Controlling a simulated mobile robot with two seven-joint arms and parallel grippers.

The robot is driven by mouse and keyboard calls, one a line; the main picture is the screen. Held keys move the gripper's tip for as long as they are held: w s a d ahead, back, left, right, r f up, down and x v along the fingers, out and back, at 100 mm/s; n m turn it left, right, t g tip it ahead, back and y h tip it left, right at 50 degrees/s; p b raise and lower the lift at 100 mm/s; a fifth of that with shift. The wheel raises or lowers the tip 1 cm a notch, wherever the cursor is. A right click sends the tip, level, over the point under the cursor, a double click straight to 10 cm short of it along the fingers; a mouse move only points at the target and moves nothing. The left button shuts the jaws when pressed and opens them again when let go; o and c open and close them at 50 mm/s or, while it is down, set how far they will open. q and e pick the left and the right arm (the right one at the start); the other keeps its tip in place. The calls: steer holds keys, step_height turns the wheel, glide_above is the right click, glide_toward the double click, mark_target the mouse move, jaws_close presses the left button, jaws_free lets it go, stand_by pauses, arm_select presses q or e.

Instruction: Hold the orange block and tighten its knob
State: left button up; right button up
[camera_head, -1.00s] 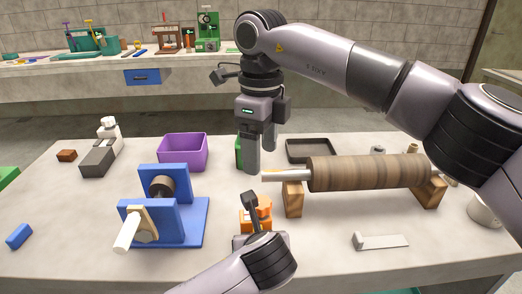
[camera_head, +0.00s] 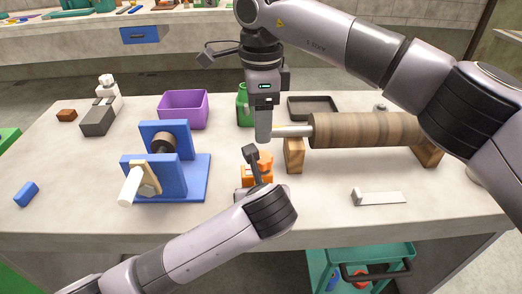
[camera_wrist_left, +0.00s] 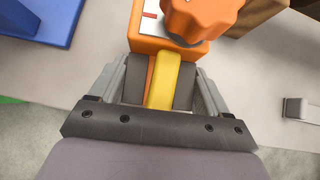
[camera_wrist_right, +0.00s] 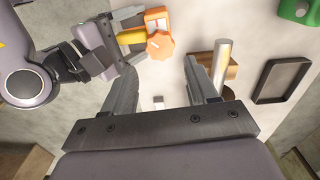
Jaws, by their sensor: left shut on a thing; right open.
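The orange block (camera_head: 260,173) sits near the front of the table, with its lobed orange knob (camera_head: 265,160) on top. In the left wrist view the knob (camera_wrist_left: 200,18) stands beside a white label on the block (camera_wrist_left: 150,46). My left gripper (camera_wrist_left: 162,78) is shut on the yellow tab (camera_wrist_left: 164,80) that sticks out of the block. My right gripper (camera_head: 263,140) points down above and behind the block. In the right wrist view, my right gripper (camera_wrist_right: 205,65) is open and empty, and the knob (camera_wrist_right: 160,45) lies outside its fingers, apart from them.
A wooden roller (camera_head: 365,130) on wooden supports (camera_head: 294,155) stands just right of the block, its metal rod near my right gripper. A blue stand (camera_head: 195,180) is to the left. A purple bin (camera_head: 184,110), green bottle (camera_head: 243,108) and dark tray (camera_head: 312,107) are behind.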

mark_target(261, 152)
step_height(261, 152, down, 8)
steer(key=shift+f, duration=0.15)
stand_by(0.3)
steer(key=c, duration=0.8)
